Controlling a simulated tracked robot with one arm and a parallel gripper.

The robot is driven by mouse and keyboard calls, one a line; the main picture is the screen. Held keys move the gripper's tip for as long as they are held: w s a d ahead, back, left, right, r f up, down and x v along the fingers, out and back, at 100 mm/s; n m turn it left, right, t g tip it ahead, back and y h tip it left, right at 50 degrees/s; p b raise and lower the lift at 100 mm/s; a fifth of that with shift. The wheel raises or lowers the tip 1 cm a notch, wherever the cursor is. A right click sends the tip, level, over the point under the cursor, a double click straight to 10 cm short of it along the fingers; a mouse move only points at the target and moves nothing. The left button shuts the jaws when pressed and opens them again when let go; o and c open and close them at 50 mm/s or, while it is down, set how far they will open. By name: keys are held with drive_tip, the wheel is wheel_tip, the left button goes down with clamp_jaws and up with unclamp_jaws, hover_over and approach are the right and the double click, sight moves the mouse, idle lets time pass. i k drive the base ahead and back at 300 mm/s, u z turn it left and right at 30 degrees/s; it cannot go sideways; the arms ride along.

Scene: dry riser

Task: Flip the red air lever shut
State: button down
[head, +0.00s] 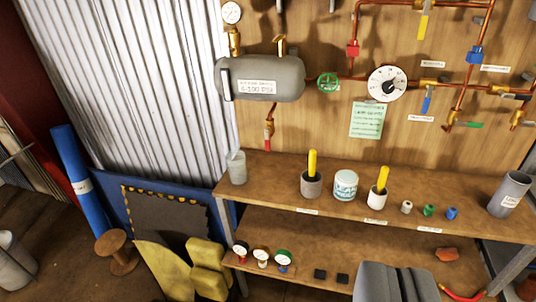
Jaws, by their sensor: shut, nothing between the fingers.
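A small red lever (268,127) hangs pointing down on a short copper pipe below the grey tank (262,80). A red fitting (352,49) sits on the vertical copper pipe further right; I cannot tell whether it has a handle. No readable label tells which red part is the air lever. My gripper (397,267) shows as a dark grey shape at the bottom edge, right of the middle. Its fingers are together and empty. It is low in the picture, well apart from the red lever and the pipes.
A wooden bench (275,170) with cups, a tub and small caps stands below the pipe board. A lower shelf (325,250) holds gauges. A yellow lever (424,25), blue lever (427,103), green wheel (327,82) and dial (387,84) are on the pipework.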

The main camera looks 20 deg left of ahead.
sight(267, 141)
drive_tip(key=u, duration=0.1)
drive_tip(key=i, duration=0.95)
drive_tip(key=z, duration=0.05)
